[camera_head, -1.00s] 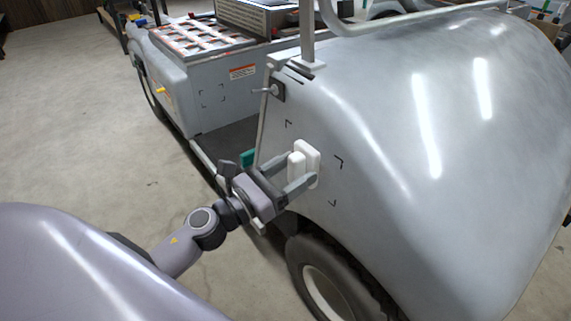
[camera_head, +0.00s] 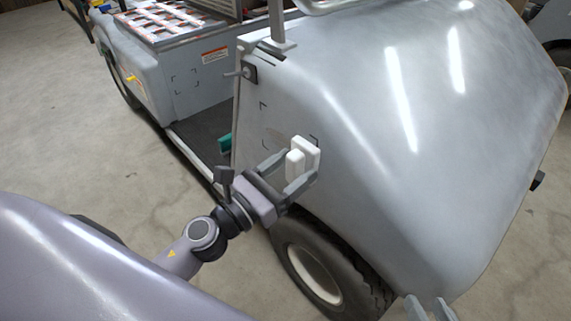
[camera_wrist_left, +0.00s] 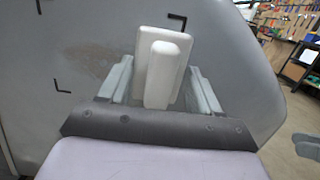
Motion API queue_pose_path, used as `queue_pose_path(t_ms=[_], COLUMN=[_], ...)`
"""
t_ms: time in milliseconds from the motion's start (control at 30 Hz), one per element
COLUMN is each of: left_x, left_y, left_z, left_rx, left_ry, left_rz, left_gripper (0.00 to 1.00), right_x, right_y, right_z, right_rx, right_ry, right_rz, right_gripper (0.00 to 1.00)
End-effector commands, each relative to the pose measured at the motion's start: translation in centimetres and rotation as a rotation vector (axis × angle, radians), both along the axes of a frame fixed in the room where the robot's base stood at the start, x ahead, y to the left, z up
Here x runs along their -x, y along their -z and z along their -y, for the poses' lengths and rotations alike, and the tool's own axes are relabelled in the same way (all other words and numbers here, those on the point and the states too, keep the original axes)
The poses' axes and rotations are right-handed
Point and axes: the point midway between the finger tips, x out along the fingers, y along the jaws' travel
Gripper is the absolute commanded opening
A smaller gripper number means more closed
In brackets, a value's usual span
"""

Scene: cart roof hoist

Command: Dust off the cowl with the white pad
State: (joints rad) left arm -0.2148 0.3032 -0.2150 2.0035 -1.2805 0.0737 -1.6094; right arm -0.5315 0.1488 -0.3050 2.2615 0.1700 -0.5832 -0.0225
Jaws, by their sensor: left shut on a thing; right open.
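The cowl is the large grey curved front body panel (camera_head: 390,200) of a cart. On its side, black corner marks frame a patch with a faint brownish smudge (camera_head: 272,138), clearer in the left wrist view (camera_wrist_left: 95,65). My left gripper (camera_head: 298,172) is shut on the handle of the white pad (camera_head: 308,150), which is against or very close to the cowl near the right-hand corner marks. The wrist view shows the pad (camera_wrist_left: 150,50) between both fingers, right of the smudge. My right gripper (camera_head: 430,308) is open and empty at the bottom edge, below the cowl.
The cart's front wheel (camera_head: 315,272) is below the pad. A black latch (camera_head: 249,72) and a post (camera_head: 277,25) stand at the cowl's upper left edge. A green object (camera_head: 225,145) is by the footwell. Open floor lies left.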

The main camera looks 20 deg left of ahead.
Motion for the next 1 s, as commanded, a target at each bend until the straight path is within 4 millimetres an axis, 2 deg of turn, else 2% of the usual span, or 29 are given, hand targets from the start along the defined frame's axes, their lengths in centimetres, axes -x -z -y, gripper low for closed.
queue_pose_path(t_ms=[167, 500, 767, 1000], left_x=[-0.4, -1.4, -1.7, -2.3], left_y=[0.0, 0.0, 0.0, 0.1], left_z=[-0.6, -3.4, -4.3, -6.1], left_rx=[-0.001, -0.002, 0.0, -0.003], left_ry=[-0.003, -0.007, -0.006, -0.004], left_rz=[0.002, 0.003, 0.002, 0.002], left_gripper=[0.39, 0.39, 0.39, 0.39], right_x=[0.0, 0.0, 0.0, 0.0], right_y=[0.2, 0.9, 1.1, 1.7], right_z=[0.0, 0.0, 0.0, 0.0], right_rx=[0.0, 0.0, 0.0, 0.0], right_ry=[0.0, 0.0, 0.0, 0.0], right_rz=[0.0, 0.0, 0.0, 0.0], right_gripper=[0.43, 0.43, 0.43, 0.43])
